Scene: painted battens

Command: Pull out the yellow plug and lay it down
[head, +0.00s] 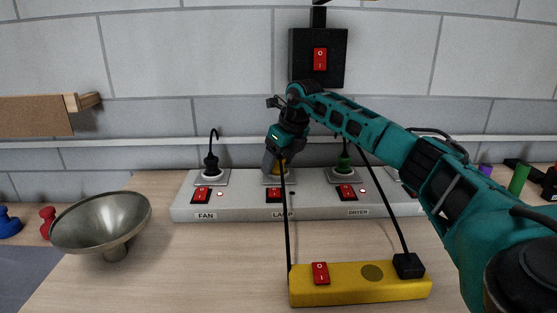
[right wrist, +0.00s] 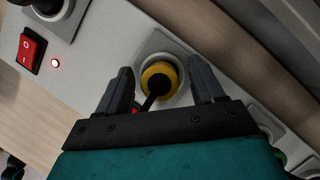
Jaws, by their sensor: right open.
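The yellow plug (right wrist: 160,76) sits in the middle socket, a grey square plate, of the white socket strip (head: 325,210). A black stub or cord comes off its face toward my right gripper. In the head view only a little of the yellow plug (head: 279,166) shows behind the gripper, above the LAMP label. My right gripper (right wrist: 161,72) is open, with one finger on each side of the plug and a visible gap to each. In the head view the right gripper (head: 271,163) points down at this socket. My left gripper is not in view.
Red switches line the strip's front. A yellow box (head: 340,288) with thin black cords lies in front. A metal bowl (head: 100,222) stands left; bare wood lies between.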

